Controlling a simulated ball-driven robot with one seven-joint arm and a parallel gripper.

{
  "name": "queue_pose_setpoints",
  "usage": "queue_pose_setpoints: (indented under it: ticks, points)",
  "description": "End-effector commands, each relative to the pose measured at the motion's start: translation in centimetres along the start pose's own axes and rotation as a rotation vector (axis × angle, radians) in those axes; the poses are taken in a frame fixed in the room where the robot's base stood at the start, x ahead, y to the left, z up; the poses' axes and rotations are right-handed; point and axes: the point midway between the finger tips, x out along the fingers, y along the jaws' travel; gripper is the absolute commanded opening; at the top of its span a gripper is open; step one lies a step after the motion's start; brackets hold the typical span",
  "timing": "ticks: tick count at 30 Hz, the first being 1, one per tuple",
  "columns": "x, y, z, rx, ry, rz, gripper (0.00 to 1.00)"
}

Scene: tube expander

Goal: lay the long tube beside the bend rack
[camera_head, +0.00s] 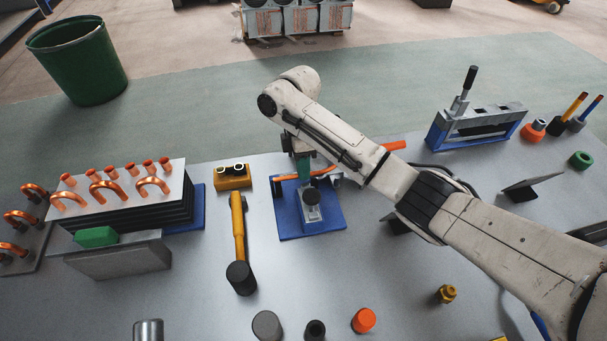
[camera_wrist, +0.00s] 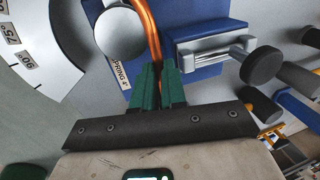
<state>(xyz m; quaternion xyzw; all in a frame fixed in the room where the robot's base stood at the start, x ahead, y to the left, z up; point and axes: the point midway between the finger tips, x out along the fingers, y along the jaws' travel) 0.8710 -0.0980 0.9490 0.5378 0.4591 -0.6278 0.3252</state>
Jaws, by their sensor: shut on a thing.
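My gripper (camera_head: 303,164) is shut on the long copper tube (camera_head: 395,146), over the blue-based bending tool in the middle of the bench. Its green fingers (camera_wrist: 158,80) close around the tube (camera_wrist: 148,25) in the wrist view.
The bending tool (camera_head: 283,224) has a round silver post (camera_wrist: 121,35) beside the tube. A black-headed mallet (camera_head: 239,228) and a yellow block (camera_head: 233,178) lie between rack and tool. A blue-and-grey fixture (camera_head: 445,132) stands at right. The bench front is partly clear.

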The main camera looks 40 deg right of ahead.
Motion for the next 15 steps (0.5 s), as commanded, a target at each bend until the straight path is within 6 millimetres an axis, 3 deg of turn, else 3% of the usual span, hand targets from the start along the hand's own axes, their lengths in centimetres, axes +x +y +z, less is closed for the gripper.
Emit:
queue_pose_setpoints:
  ticks: [7,15]
  points:
    - [1.4,0.2,0.1,0.001,-0.002,-0.002,0.0]
    - [1.6,0.3,0.1,0.0,-0.001,0.0,0.0]
